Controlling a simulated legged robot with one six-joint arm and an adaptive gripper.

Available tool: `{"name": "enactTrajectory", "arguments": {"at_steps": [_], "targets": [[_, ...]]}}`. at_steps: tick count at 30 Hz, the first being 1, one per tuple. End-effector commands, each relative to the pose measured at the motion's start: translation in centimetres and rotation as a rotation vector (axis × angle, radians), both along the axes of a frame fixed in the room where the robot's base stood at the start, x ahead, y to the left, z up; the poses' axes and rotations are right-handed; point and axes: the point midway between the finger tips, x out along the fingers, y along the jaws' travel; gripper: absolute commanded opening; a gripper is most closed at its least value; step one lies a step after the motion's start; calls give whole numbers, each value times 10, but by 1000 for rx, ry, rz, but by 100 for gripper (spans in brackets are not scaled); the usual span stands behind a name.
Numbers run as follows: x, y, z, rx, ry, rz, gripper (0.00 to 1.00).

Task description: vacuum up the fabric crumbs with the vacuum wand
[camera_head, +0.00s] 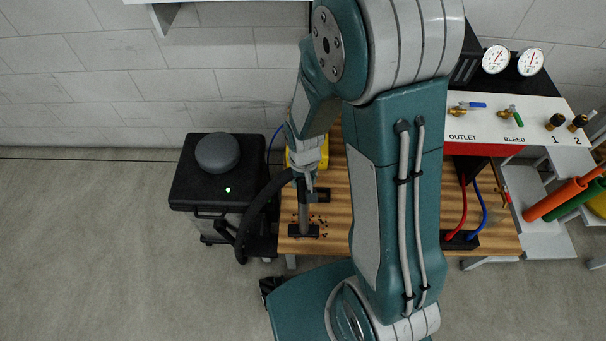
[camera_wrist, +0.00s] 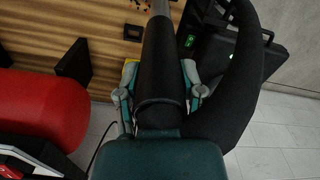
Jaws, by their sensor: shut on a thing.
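The vacuum wand (camera_head: 304,205) is a grey tube with a wide black nozzle head (camera_head: 304,231) at its lower end. The head is down at the front left of the wooden tabletop (camera_head: 335,243), among small dark fabric crumbs (camera_head: 323,222). Crumbs also show at the top edge of the wrist view (camera_wrist: 139,4). My gripper (camera_head: 306,180) is shut on the wand, with a finger on each side of it in the wrist view (camera_wrist: 160,93). A thick black hose (camera_head: 262,205) curves from the wand toward the vacuum unit. The nozzle's underside is hidden.
The black vacuum unit (camera_head: 210,175), with a green light, stands left of the table. Right are a gauge panel (camera_head: 500,115), red and blue hoses (camera_head: 466,205) and a black block (camera_head: 460,240). A black fixture (camera_head: 318,195) lies behind the wand. My arm hides the table's middle.

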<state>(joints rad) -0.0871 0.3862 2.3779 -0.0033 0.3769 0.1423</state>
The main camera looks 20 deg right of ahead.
Motion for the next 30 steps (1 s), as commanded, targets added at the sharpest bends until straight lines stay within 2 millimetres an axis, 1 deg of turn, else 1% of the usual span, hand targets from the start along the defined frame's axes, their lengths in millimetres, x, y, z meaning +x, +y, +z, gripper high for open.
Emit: {"name": "enactTrajectory", "arguments": {"at_steps": [23, 30], "targets": [[0, 0, -47, 0, 0, 0, 0], [14, -4, -46, 0, -2, -1, 0]]}}
